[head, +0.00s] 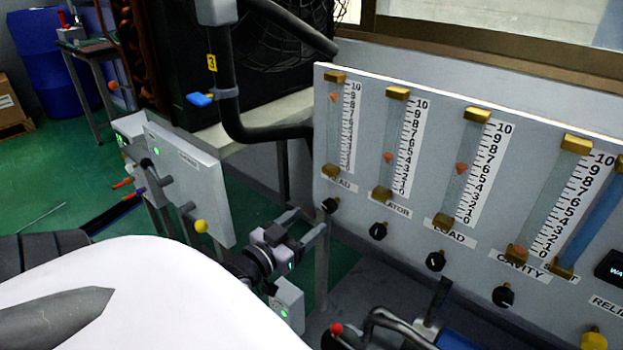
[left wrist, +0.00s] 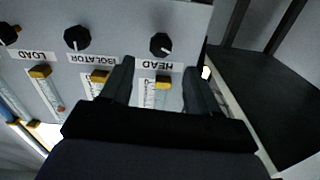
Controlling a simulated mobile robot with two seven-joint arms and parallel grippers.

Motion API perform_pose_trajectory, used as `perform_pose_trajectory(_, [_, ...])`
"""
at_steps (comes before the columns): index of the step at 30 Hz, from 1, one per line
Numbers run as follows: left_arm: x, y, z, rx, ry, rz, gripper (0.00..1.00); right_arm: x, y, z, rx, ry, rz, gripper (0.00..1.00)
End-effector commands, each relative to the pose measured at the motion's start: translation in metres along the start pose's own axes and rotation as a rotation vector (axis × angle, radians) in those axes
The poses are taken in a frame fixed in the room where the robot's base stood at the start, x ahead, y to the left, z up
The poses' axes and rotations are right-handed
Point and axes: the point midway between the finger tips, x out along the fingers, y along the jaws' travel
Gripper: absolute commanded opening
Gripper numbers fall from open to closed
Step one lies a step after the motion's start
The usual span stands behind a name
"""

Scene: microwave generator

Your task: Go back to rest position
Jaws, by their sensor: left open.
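My left gripper (head: 311,219) is in front of the lower left part of the grey flowmeter panel (head: 362,217). Its two fingers are spread and nothing is between them. The black HEAD knob (head: 330,205) is just beyond the fingertips. In the left wrist view, the open fingers (left wrist: 159,66) frame the same HEAD knob (left wrist: 160,44), which is upside down there; a gap seems to separate them, but contact is hard to judge. My right gripper is not in view.
The panel has several flow tubes and knobs, including the ISOLATOR knob (head: 378,231). A grey box with a yellow ball knob (head: 201,226) stands left of the gripper. A thick black pipe (head: 262,130) bends above it. Green floor (head: 45,165) is open at far left.

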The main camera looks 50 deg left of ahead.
Motion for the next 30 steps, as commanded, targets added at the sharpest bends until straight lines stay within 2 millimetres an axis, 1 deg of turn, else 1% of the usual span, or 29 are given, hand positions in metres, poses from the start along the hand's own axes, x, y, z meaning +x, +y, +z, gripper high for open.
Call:
perform_pose_trajectory(4, [-0.003,0.0,0.0,-0.001,0.001,-0.001,0.61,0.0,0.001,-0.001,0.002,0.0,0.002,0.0])
perform_pose_trajectory(19, [-0.003,0.0,0.0,-0.001,0.0,0.0,0.61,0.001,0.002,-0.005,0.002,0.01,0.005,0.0])
perform_pose_trajectory(22, [-0.005,0.008,0.004,-0.003,-0.016,0.014,0.61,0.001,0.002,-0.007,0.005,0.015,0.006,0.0])
perform_pose_trajectory(23, [-0.006,0.014,0.007,-0.004,-0.029,0.024,0.61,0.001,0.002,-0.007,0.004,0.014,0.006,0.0])
perform_pose_trajectory(26, [-0.015,0.048,0.024,-0.007,-0.103,0.086,0.61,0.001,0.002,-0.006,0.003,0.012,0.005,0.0])
perform_pose_trajectory(27, [-0.021,0.068,0.033,-0.009,-0.144,0.121,0.61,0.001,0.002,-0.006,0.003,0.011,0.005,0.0])
perform_pose_trajectory(29, [-0.034,0.101,0.047,-0.011,-0.215,0.179,0.61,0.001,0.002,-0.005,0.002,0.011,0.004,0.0])
perform_pose_trajectory(30, [-0.043,0.123,0.054,-0.01,-0.261,0.217,0.61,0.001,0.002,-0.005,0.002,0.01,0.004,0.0])
